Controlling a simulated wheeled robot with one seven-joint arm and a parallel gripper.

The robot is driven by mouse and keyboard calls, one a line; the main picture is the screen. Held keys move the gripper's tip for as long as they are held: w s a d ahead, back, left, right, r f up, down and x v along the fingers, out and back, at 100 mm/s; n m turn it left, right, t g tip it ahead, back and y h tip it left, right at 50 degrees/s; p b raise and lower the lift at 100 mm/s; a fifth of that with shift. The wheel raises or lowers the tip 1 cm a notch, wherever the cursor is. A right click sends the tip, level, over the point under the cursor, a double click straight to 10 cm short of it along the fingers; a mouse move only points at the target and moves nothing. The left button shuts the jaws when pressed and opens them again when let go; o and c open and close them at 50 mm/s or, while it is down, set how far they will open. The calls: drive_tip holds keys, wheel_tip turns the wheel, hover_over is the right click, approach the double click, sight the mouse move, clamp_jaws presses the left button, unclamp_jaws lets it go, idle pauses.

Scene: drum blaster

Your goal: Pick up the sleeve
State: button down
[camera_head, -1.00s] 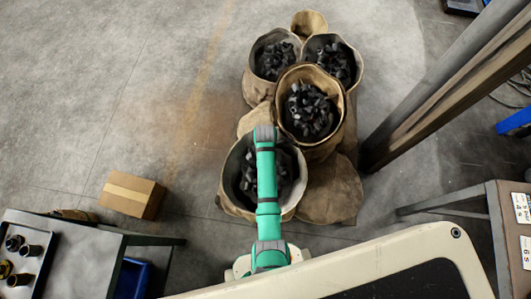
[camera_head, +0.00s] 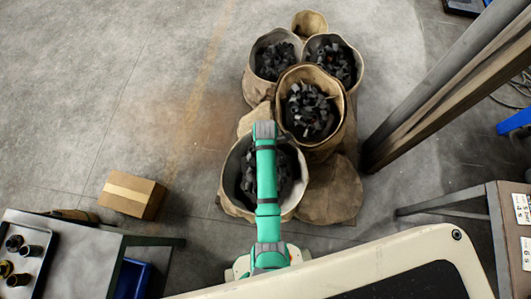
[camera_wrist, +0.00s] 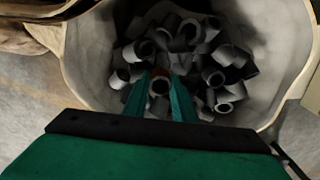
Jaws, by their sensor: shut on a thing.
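My gripper (camera_wrist: 160,92) reaches into an open sack (camera_wrist: 82,62) full of dark grey sleeves, short hollow tubes. Its two green fingers are shut on one sleeve (camera_wrist: 160,86), whose round open end faces the wrist camera. Other loose sleeves (camera_wrist: 188,31) lie close around the fingers, and I cannot tell whether the held one touches them. In the head view the same sack (camera_head: 230,185) is the front one, below my green arm. The arm hides the gripper and the held sleeve there.
Several more sacks of dark sleeves stand behind, the nearest a tan one (camera_head: 283,110). A thick post (camera_head: 440,95) leans at the right. A cardboard box (camera_head: 132,194) lies on the floor at left. A table with a tray (camera_head: 45,262) stands front left.

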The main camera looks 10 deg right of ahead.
drive_tip(key=s+a+r, duration=0.4)
drive_tip(key=s+r, duration=0.5)
drive_tip(key=s, duration=0.4)
drive_tip(key=w+a+f+m, duration=0.1)
drive_tip(key=w+a+m, duration=0.1)
drive_tip(key=w+m, duration=0.6)
drive_tip(key=w+a+f+m, duration=0.1)
drive_tip(key=w+a+m, duration=0.2)
drive_tip(key=w+m, duration=0.4)
drive_tip(key=shift+w+a+m, duration=0.35)
drive_tip(key=shift+w+m, duration=0.05)
drive_tip(key=shift+w, duration=1.6)
drive_tip(key=shift+f, duration=0.1)
